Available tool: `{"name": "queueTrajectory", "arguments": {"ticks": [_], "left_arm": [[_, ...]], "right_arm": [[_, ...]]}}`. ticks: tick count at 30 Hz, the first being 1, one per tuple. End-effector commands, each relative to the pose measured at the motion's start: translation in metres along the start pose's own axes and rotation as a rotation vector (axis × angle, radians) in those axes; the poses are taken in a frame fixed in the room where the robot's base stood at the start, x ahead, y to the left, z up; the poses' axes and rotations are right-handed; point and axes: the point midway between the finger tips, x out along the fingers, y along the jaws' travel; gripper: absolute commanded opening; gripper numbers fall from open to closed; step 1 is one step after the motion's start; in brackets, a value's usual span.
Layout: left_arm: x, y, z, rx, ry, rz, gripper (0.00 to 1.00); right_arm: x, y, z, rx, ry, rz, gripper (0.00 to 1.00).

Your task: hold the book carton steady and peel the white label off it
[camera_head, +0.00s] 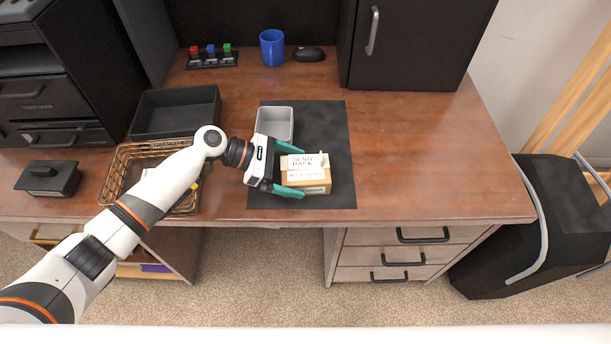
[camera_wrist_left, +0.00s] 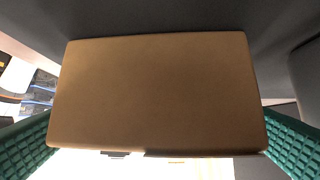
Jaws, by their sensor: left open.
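The book carton (camera_head: 318,187) is a small brown box on the dark mat, near the desk's front edge. A white label (camera_head: 305,162) with printed words lies on its top. My left gripper (camera_head: 296,170) is open, with one teal finger on the far side of the carton and one on the near side. In the left wrist view the brown end face of the carton (camera_wrist_left: 155,90) fills the middle, between the two green fingers (camera_wrist_left: 160,140). Whether the fingers touch it I cannot tell. My right gripper is not in view.
A grey tray (camera_head: 275,124) stands on the mat (camera_head: 329,125) just behind the carton. A wire basket (camera_head: 113,179) and a black tray (camera_head: 177,112) are to the left. A blue mug (camera_head: 272,47) and a mouse (camera_head: 308,54) are at the back. The desk right of the mat is clear.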

Motion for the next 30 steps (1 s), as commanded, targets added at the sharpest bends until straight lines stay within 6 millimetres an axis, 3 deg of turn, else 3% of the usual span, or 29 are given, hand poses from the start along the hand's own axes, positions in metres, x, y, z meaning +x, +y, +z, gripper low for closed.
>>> {"name": "queueTrajectory", "arguments": {"ticks": [7,18,27,29,30], "left_arm": [[0.019,0.000,-0.001,-0.001,0.001,0.000,0.99],[0.022,0.000,0.000,0.000,-0.001,0.000,0.97],[0.022,0.000,0.000,0.000,-0.001,0.000,0.50],[0.022,0.000,0.000,0.000,-0.001,0.000,0.50],[0.022,0.000,0.000,0.000,-0.001,0.000,0.71]], "right_arm": [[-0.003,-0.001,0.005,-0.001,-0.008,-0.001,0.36],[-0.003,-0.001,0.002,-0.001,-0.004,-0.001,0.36],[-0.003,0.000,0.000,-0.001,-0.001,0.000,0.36],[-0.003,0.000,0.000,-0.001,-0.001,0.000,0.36],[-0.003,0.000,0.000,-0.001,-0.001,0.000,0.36]]}}
